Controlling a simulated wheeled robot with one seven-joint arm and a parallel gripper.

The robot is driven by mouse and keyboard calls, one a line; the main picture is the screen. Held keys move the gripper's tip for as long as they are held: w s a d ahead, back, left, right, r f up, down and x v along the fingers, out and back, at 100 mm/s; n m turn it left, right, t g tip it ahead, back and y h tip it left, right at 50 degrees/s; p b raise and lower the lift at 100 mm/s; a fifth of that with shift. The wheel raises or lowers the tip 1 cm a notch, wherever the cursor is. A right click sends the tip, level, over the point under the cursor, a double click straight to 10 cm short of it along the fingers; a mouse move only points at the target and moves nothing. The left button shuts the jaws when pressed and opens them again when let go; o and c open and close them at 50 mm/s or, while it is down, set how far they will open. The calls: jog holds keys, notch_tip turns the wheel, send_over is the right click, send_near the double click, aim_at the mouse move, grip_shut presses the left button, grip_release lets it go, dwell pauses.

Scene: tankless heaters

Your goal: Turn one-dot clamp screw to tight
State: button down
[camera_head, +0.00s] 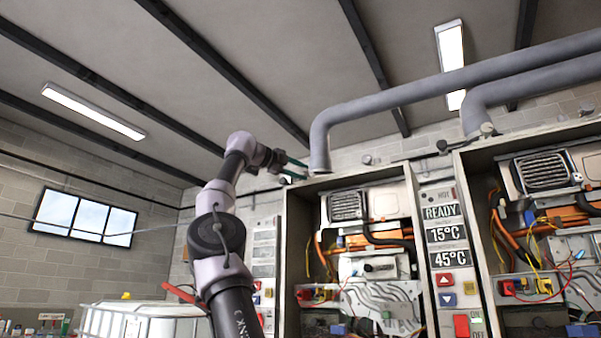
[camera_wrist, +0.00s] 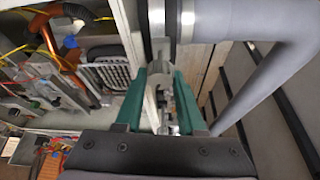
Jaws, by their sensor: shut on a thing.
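My gripper (camera_head: 297,170) is raised to the top of the left heater, at the foot of its grey flue pipe (camera_head: 320,140). In the wrist view, the green fingers of my gripper (camera_wrist: 162,74) close on a pale grey piece, which I take to be the clamp screw (camera_wrist: 160,77). It sits just below the metal clamp collar (camera_wrist: 187,22) around the pipe. The fingers hide most of the screw. No dot marks can be read, and I cannot tell how tight the screw is.
The open left heater cabinet (camera_head: 293,250) stands right below my gripper, with wires and hoses inside. A second heater (camera_head: 545,175) with its own flue pipe (camera_head: 475,118) is to the right. A control panel (camera_head: 443,237) reads READY, 15°C and 45°C.

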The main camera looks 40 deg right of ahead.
jog(key=shift+m, duration=0.4)
jog(key=c, duration=0.5)
grip_release()
jog(key=shift+a, duration=0.1)
jog(key=shift+a+r, duration=0.15)
jog(key=shift+a, duration=1.6)
jog(key=shift+a+r, duration=0.15)
jog(key=shift+a, duration=1.6)
jog(key=shift+a+r, duration=0.15)
jog(key=shift+a, duration=1.6)
